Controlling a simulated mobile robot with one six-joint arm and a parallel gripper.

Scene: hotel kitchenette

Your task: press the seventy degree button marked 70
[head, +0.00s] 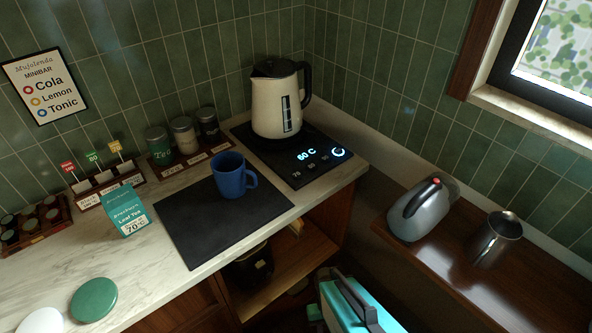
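The cream kettle (277,103) with a black lid and handle stands on a black base at the back of the counter. The base's front control panel (318,171) has a lit display (306,154) that seems to read 60 C. Below the display is a row of small buttons. The leftmost button (297,175) seems to carry the 70 mark, but the print is too small to be sure. A lit round ring (338,152) sits at the panel's right.
A blue mug (232,175) stands on a dark mat (196,226) left of the panel. A tea box (128,212) and a jar rack (188,162) stand farther left. A silver kettle (419,211) and a metal jug (495,239) are on the lower wooden surface at right.

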